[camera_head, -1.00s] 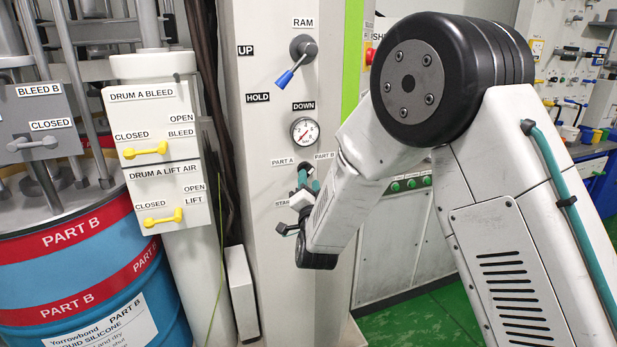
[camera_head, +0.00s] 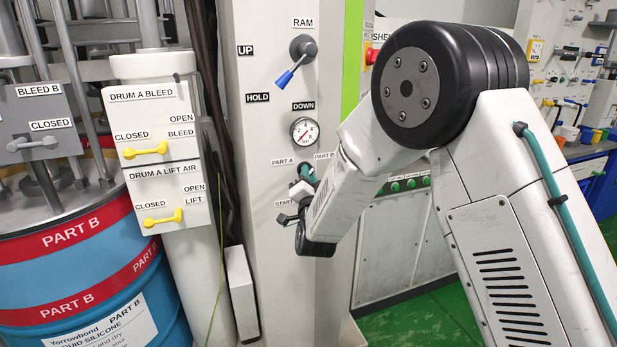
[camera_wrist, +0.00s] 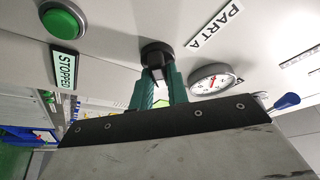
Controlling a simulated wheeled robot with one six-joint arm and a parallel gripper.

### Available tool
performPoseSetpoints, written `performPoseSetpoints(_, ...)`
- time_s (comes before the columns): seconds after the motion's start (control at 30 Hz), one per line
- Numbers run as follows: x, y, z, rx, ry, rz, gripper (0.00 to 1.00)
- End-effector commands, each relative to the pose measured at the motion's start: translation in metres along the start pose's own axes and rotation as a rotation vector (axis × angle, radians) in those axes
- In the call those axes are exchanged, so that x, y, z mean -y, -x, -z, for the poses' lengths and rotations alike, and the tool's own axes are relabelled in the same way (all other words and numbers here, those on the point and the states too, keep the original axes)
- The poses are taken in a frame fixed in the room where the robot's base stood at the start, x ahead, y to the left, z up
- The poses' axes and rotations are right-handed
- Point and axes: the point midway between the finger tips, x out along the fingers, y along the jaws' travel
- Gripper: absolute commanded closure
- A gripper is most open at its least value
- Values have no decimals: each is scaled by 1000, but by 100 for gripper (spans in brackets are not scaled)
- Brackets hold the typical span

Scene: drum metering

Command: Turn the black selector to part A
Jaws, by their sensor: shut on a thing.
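The black selector (camera_wrist: 155,54) is on the pale panel in the wrist view, its round base showing beyond the fingertips. My gripper (camera_wrist: 159,80) has its teal fingers closed on either side of the selector's handle. The "PART A" label (camera_wrist: 214,25) is to the right of the selector in the wrist view. In the head view my gripper (camera_head: 306,178) is at the column just below the "PART A" label (camera_head: 283,162) and "PART B" label (camera_head: 325,156). There the selector is mostly hidden by my gripper, and I cannot tell exactly where its pointer aims.
A pressure gauge (camera_head: 304,131) sits just above the selector labels, with the blue-tipped RAM lever (camera_head: 290,73) higher up. A green button (camera_wrist: 63,20) and a "STOPPED" label (camera_wrist: 64,68) are left of the selector in the wrist view. Yellow-handled valves (camera_head: 145,151) are further left.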

Motion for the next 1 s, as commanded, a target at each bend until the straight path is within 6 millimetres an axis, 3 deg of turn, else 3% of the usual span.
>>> performPoseSetpoints(0.37,-2,0,0,1,188,76,100)
performPoseSetpoints(1.0,-4,0,1,2,746,307,100)
